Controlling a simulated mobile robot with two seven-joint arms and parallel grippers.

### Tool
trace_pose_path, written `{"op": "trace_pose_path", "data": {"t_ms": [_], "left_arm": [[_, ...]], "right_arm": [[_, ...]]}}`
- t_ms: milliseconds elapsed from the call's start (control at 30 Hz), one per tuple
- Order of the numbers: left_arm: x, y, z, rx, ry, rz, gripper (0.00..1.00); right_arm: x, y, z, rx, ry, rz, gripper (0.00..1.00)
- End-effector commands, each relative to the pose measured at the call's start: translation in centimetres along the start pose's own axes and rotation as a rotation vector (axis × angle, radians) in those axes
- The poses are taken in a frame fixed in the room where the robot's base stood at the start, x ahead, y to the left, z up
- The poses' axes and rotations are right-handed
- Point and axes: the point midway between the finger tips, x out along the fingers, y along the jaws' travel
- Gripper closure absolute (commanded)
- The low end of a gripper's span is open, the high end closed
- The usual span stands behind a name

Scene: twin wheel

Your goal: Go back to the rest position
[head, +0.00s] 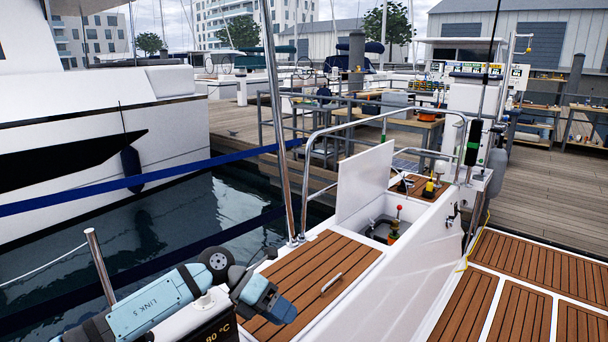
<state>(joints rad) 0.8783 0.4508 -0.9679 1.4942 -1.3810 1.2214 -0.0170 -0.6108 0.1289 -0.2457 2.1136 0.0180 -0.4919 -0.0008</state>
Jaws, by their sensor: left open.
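My left arm comes in from the lower left, and its light blue link lies low across the picture. My left gripper (274,306) is at the lower middle, in front of the slatted wooden deck panel (315,270) with its metal handle. It is open and I see nothing held in it. I cannot tell how far above the panel it is. My right gripper is not in view.
A metal rail (290,150) rises just beyond the left gripper. An open white hatch lid (364,183) stands over a locker (381,228) holding a red-topped item. Water (150,235) lies left. Teak decking (500,305) at right is clear.

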Motion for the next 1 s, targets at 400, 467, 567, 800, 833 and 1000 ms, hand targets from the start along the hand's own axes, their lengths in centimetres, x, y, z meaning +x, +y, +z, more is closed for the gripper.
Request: {"op": "trace_pose_path", "data": {"t_ms": [400, 467, 567, 800, 833, 1000], "left_arm": [[5.4, -6.5, -4.3, -0.639, -0.683, -0.786, 0.54], [4.9, -5.8, -5.3, -0.774, -0.780, -0.861, 0.54], [4.2, -3.9, -7.8, -1.018, -0.935, -0.963, 0.54], [4.0, 1.9, -17.9, -1.668, -1.247, -1.081, 0.54], [4.1, 2.5, -19.3, -1.746, -1.275, -1.083, 0.54], [5.1, 4.5, -26.6, -2.108, -1.382, -1.063, 0.54]], "right_arm": [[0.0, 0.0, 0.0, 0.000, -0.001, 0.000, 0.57], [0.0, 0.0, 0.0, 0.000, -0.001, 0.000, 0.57], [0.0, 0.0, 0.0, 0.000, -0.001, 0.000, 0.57], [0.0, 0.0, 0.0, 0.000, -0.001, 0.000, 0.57], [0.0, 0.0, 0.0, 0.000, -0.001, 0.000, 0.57], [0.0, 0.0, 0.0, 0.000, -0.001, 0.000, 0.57]]}}
